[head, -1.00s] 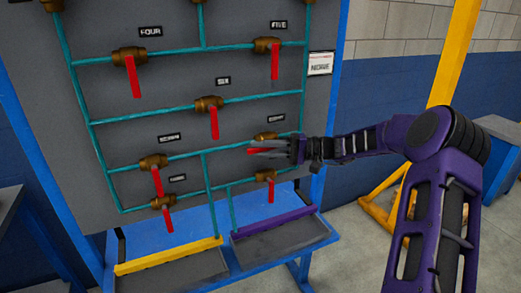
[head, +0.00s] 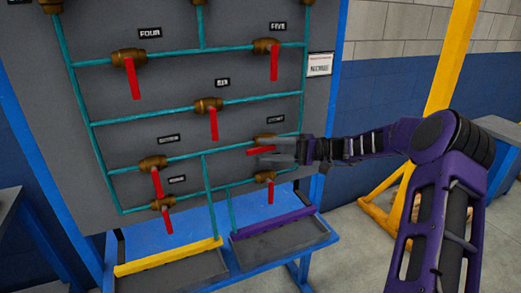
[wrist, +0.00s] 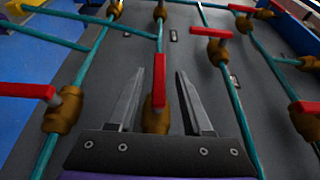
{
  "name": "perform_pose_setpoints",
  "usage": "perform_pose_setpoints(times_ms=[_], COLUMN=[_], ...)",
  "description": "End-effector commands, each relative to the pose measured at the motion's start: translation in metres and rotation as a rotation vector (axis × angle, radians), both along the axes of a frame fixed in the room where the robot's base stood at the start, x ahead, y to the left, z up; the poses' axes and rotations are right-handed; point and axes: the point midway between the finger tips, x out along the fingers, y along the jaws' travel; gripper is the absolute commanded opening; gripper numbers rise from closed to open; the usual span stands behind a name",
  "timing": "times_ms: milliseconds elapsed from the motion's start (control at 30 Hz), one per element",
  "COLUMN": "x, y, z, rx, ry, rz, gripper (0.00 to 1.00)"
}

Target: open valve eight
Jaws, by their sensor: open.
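Valve eight's brass body (head: 264,139) sits on the lower right pipe of the panel, under a small label too blurred to read surely. Its red handle (head: 260,150) points left, roughly along the pipe. In the wrist view the handle (wrist: 158,80) stands between my two spread fingers, with the brass body (wrist: 156,118) partly hidden behind the gripper's base. My gripper (head: 262,159) reaches in from the right, open, its fingers beside and slightly below the handle in the head view. Gaps show on both sides of the handle; I cannot tell its depth between the fingers.
Other valves have red handles hanging down, including valve five (head: 273,62), valve six (head: 213,122) and one just below my gripper (head: 270,190). Teal pipes (head: 229,208) cross the grey panel. A blue table with a purple-edged tray (head: 273,222) stands below. A yellow post (head: 452,60) stands right.

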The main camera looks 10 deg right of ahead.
Motion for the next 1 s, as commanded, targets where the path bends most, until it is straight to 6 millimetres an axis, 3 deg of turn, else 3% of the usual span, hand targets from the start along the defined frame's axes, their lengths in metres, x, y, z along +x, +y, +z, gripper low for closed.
perform_pose_setpoints(times_ms=[300,500,700,1000], x=[-0.008,-0.014,-0.016,-0.017], y=[-0.080,-0.121,-0.143,-0.147], z=[-0.001,-0.002,-0.002,-0.003], rx=[0.000,0.000,0.001,0.001], ry=[-0.001,0.000,0.000,0.001], rz=[-0.004,-0.002,-0.001,0.001], gripper=[0.50,0.50,0.50,0.50])
